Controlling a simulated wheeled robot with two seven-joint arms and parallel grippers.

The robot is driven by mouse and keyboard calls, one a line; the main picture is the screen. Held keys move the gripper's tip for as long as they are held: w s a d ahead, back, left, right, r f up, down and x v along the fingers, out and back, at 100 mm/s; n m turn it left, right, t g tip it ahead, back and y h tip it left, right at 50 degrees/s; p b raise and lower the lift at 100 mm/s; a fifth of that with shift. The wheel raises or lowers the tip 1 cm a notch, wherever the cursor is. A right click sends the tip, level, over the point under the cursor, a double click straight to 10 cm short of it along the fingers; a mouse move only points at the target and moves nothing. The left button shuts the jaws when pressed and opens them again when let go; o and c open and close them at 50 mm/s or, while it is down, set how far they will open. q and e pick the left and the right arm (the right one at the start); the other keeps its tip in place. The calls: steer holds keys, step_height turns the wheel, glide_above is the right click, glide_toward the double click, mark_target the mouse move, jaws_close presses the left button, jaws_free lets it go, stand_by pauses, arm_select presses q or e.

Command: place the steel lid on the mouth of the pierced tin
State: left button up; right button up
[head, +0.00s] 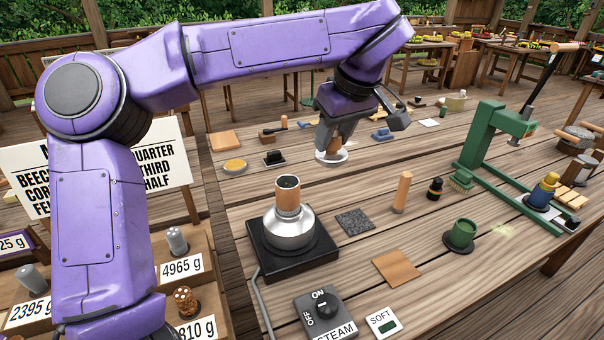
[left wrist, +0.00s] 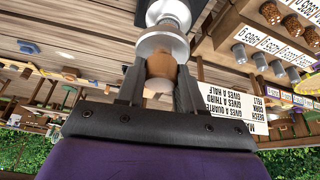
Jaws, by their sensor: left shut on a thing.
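My left gripper (head: 333,146) is shut on the brown knob of the steel lid (head: 331,159), above the far middle of the bench. In the left wrist view, the gripper (left wrist: 158,92) has its fingers on either side of the knob, with the bright lid disc (left wrist: 160,44) beyond it. A rounded steel vessel (head: 289,232) stands upright on a black hot plate. Its brown neck (head: 288,200) ends in a dark open mouth. I cannot tell surely whether this is the pierced tin. The lid is apart from it, farther back and right. My right gripper is not in view.
A grey felt-like square (head: 354,221), a wooden peg (head: 402,191) and a green cup (head: 460,236) stand right of the hot plate (head: 318,262). A green press frame (head: 483,140) is farther right. A steam switch (head: 328,312) is in front. Weights stand left.

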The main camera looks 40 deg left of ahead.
arm_select(q)
steer(key=shift+w+a+f, duration=0.1)
steer(key=shift+w+a, duration=0.1)
steer(key=w+a+f+p, duration=0.1)
steer(key=a+f+p, duration=0.3)
steer(key=a+f, duration=0.9)
steer(key=shift+w+a, duration=0.25)
steer(key=shift+w, duration=0.1)
steer(key=o, duration=1)
steer(key=shift+o, duration=0.2)
steer(key=b+v, duration=0.1)
steer(key=v, duration=1.1)
steer(key=shift+a, duration=0.1)
